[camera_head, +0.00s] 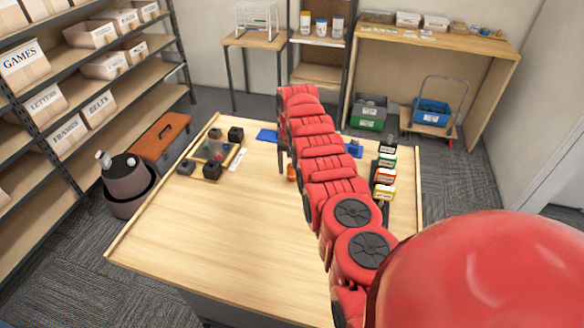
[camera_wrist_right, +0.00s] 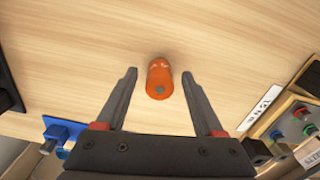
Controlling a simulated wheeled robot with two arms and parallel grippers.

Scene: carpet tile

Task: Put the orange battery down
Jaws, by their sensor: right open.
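The orange battery (camera_wrist_right: 159,80) rests on the wooden table (camera_head: 190,230). In the right wrist view it lies between the tips of my right gripper (camera_wrist_right: 160,85), with clear space on both sides, so neither finger touches it. The right gripper is open. In the head view only a small part of the battery (camera_head: 292,172) shows beside my red right arm, which hides much of the table's middle. My left gripper is in no view.
A tray (camera_head: 207,170) with small parts and dark blocks sits at the table's left. Several labelled boxes (camera_head: 384,177) stand in a row at the right. A blue item (camera_head: 267,136) lies at the far edge. The table's front left is clear.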

